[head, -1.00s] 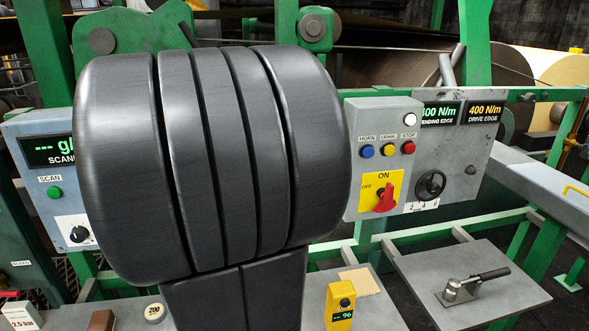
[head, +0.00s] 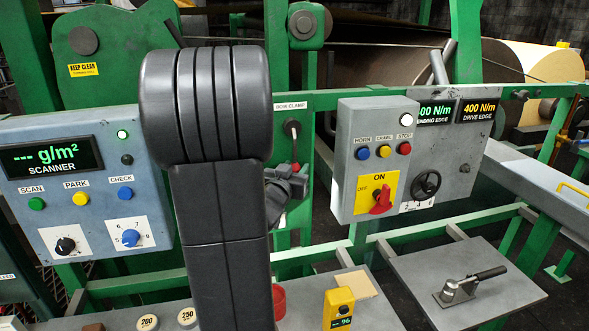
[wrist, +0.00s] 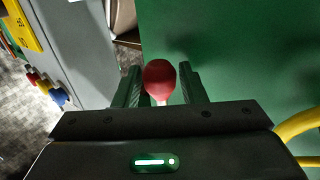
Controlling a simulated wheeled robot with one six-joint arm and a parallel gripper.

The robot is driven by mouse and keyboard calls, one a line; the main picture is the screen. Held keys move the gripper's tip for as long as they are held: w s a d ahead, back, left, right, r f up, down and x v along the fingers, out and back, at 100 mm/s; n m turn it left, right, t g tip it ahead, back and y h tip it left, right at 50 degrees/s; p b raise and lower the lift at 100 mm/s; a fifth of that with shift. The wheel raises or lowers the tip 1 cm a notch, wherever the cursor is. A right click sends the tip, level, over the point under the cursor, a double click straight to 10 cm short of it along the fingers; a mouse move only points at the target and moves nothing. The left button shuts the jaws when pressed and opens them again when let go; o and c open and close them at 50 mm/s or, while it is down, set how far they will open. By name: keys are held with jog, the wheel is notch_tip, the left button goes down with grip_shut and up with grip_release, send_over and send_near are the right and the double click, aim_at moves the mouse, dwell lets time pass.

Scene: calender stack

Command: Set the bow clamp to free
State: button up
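The bow clamp (head: 291,129) is on a green panel under a "BOW CLAMP" label in the head view. Its lever hangs down from a dark pivot to a red grip, which is partly hidden by my gripper (head: 287,182). In the wrist view the lever's red knob (wrist: 159,80) sits between the two fingers of my gripper (wrist: 162,86). The fingers are apart, with a narrow gap visible beside the knob. Any position marks around the clamp are too small or hidden to read.
The grey switch box (head: 348,145) with a red rotary switch stands close to the right of the clamp. The scanner panel (head: 90,190) is to the left. A shelf below carries a yellow gauge (head: 339,308) and round weights. A toggle clamp (head: 468,285) sits on a plate at right.

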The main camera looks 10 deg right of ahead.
grip_shut()
jog(key=shift+d, duration=0.1)
jog(key=b, duration=0.1)
jog(key=d+n+b, duration=0.1)
jog(key=b, duration=0.1)
jog(key=shift+d+f+t, duration=0.15)
jog(key=shift+f+t, duration=0.1)
jog(key=shift+t, duration=0.15)
jog(key=d+r+n+t+b, duration=0.3)
jog(key=d+n+b, duration=0.3)
jog(key=b, duration=0.7)
jog(key=n+t, duration=0.1)
jog(key=n, duration=0.1)
jog(key=shift+r+n+t+y+b, duration=0.25)
jog(key=shift+n+t+y+b, duration=0.15)
jog(key=shift+w+r, duration=0.1)
jog(key=shift+r, duration=0.05)
